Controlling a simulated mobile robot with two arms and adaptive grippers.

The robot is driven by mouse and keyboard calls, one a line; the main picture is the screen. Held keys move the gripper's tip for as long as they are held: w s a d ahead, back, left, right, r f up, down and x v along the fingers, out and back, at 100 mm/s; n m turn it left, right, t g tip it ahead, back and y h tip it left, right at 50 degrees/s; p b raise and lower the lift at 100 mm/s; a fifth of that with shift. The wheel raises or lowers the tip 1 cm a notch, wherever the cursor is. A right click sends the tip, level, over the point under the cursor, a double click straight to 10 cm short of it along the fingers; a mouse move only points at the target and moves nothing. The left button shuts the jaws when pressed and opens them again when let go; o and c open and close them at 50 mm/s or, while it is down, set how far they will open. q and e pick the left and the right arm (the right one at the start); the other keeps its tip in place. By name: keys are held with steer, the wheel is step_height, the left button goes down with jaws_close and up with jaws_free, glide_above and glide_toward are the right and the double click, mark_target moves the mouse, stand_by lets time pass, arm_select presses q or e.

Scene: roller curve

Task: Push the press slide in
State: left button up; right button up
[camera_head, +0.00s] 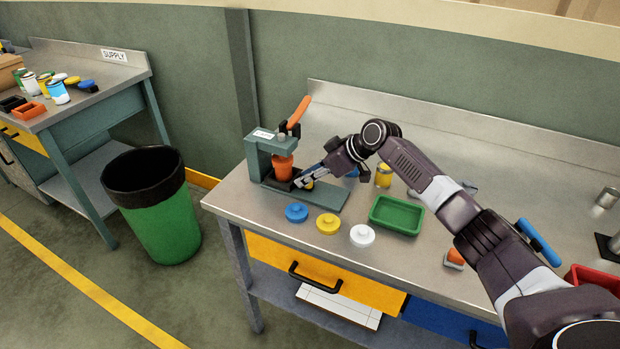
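The press (258,150) stands at the left end of the steel workbench. It has a grey-green frame, an orange lever raised up to the right and an orange press head (283,168). Its base plate (330,197) runs out to the right. The dark press slide (275,182) sits low under the head, partly hidden by the gripper. My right gripper (299,182) comes in from the right, with its fingertips low over the base plate, at or close to the slide's right end. A small yellow thing shows beside the fingers. Contact and finger opening are too small to tell. My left gripper is not in view.
Blue (296,212), yellow (328,224) and white (362,236) lids lie along the front of the bench. A green tray (398,228) sits right of them, and a yellow jar (383,176) behind. A green bin (160,228) stands left on the floor.

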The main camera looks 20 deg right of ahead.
steer(key=shift+o, duration=1.2)
steer(key=shift+w+a+f, duration=0.1)
steer(key=shift+w, duration=0.05)
steer(key=v, duration=1.2)
